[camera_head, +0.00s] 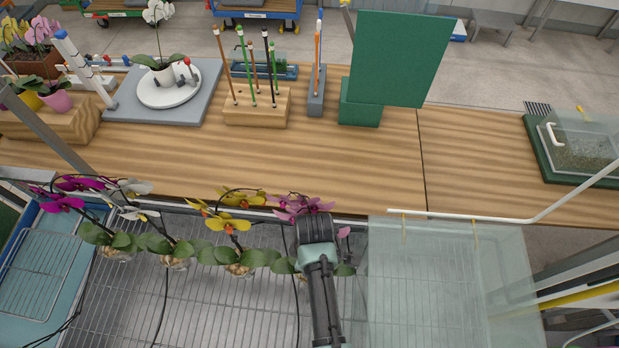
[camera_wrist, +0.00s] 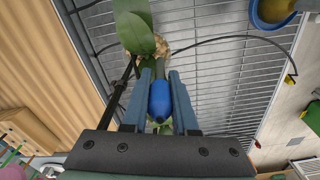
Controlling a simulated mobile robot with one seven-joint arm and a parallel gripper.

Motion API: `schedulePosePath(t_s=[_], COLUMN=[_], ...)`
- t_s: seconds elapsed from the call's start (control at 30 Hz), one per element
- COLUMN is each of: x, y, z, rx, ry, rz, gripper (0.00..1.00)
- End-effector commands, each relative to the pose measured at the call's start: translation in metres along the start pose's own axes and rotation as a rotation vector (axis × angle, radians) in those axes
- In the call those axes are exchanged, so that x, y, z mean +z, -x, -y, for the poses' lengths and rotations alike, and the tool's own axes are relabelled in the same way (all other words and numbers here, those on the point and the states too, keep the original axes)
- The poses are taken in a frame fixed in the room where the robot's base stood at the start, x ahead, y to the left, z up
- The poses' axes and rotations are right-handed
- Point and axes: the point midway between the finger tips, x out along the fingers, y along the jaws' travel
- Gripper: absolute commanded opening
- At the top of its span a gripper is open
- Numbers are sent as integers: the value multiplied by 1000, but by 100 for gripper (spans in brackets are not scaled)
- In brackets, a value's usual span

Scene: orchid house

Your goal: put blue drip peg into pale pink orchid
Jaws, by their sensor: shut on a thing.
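The blue drip peg (camera_wrist: 160,100) is between the two fingers of my gripper (camera_wrist: 161,76) in the wrist view. My gripper is shut on it. In the head view my gripper (camera_head: 316,235) covers part of the pink orchid (camera_head: 290,207), the rightmost in the row. Its blooms show behind and left of the gripper; its pot is largely hidden. In the wrist view, green leaves (camera_wrist: 134,32) and a patch of brown bark (camera_wrist: 163,45) lie just beyond the fingertips. I cannot tell whether the peg's tip touches the bark.
Yellow (camera_head: 228,222), white and magenta (camera_head: 62,202) orchids stand left on the wire bench (camera_head: 200,305). Thin black tubes cross the mesh. A clear panel (camera_head: 430,270) lies right. The wooden table (camera_head: 190,170) behind holds a stake block (camera_head: 257,105) and green board (camera_head: 400,60).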

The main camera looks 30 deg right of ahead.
Motion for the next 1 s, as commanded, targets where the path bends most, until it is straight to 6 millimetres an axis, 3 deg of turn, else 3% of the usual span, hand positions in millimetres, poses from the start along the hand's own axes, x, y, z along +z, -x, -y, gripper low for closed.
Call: schedulePosePath(t_s=[1.0], x=[0], y=[-17], z=[-1], rx=[0], ry=[0], rz=[0], gripper=[0])
